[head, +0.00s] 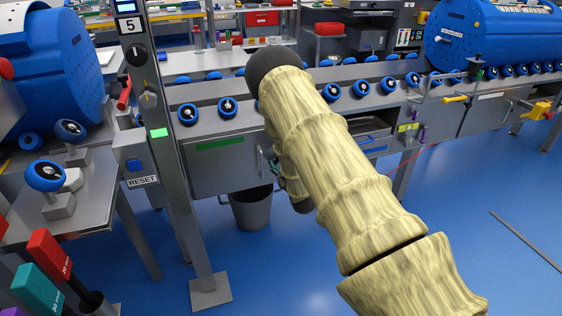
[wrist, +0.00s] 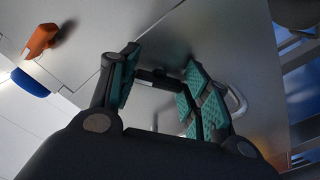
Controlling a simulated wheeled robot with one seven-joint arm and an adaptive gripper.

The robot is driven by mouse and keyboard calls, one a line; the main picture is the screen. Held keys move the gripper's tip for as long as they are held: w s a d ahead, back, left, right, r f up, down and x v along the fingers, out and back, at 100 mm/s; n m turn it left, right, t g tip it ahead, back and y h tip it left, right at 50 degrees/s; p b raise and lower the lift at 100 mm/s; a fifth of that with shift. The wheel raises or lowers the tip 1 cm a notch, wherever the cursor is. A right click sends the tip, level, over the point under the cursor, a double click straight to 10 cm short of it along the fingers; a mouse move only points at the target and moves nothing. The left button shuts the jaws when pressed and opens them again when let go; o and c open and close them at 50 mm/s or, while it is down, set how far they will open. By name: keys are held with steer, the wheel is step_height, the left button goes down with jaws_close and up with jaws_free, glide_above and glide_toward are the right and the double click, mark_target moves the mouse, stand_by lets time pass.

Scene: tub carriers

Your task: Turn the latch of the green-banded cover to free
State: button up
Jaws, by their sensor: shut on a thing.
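The cover with the green band (head: 220,144) is a grey panel on the front of the bench in the head view, just left of my arm. A thin pale handle (head: 261,163) stands near its right edge; a pale looped handle (wrist: 238,100) also shows on a grey panel in the wrist view. My gripper (wrist: 161,64) has its teal-padded fingers on either side of a small dark piece (wrist: 155,78), which looks like the latch. The fingers partly hide it, and its turn angle cannot be read. In the head view my arm hides the fingertips.
An orange knob or lever (wrist: 42,38) sits on the panel at the upper left in the wrist view. A dark bucket (head: 251,209) stands below the cover. A steel post (head: 168,150) rises left of it.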

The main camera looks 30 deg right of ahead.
steer(key=n, duration=1)
steer(key=shift+d+r, duration=0.1)
steer(key=shift+r, duration=0.05)
steer(key=shift+n, duration=0.4)
steer(key=o, duration=1)
steer(key=shift+s, duration=0.1)
steer(key=v, duration=1.2)
